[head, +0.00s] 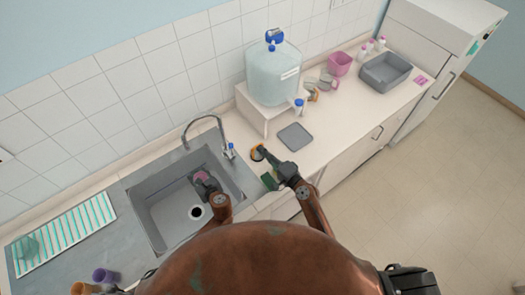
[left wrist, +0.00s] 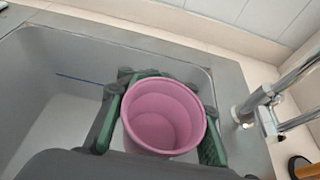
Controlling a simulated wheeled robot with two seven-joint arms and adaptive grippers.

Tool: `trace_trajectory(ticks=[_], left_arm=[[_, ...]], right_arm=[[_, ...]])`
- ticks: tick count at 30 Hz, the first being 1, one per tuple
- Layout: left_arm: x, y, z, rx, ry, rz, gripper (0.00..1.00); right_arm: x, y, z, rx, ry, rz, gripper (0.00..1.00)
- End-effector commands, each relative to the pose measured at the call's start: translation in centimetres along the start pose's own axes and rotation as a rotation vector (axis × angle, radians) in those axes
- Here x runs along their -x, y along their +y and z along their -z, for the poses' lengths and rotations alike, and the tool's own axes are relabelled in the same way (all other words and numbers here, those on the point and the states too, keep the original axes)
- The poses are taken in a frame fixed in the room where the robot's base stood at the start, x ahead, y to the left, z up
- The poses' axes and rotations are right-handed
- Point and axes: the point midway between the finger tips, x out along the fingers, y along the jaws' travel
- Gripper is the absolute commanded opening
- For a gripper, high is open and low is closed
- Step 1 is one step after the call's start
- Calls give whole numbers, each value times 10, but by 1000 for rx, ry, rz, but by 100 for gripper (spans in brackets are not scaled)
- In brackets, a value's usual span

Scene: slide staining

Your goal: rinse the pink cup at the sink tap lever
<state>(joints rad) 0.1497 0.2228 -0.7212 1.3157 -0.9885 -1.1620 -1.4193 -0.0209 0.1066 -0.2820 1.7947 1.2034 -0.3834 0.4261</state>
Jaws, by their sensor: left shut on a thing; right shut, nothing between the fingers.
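The pink cup (left wrist: 163,117) is upright and open toward the camera in the left wrist view. It looks empty. My left gripper (left wrist: 161,92) has a green-padded finger on either side of it and is shut on it. In the head view the cup (head: 201,175) and the left gripper (head: 205,184) are over the sink basin (head: 165,212). The curved metal tap (head: 207,119) stands behind the basin, with a blue-topped fitting at its right. In the left wrist view the tap (left wrist: 265,97) is right of the cup, apart from it. My right gripper (head: 270,180) is shut and empty over the counter.
A round orange-rimmed thing (head: 257,153) with a dark handle lies near my right gripper. A striped drying mat (head: 65,232) and a purple cup (head: 106,276) are left of the sink.

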Motion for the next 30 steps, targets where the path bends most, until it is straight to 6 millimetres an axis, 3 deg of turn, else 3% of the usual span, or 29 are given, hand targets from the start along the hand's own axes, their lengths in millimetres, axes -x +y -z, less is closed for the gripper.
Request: trace_trajectory(ticks=[14,21,30], left_arm=[[38,4,-15,0,0,2,1],[53,7,-17,2,0,1,1],[55,8,-17,1,-1,1,1]], right_arm=[[0,-43,3,1,0,1,0],[0,-40,3,1,0,1,0],[0,-40,3,1,0,1,0]])
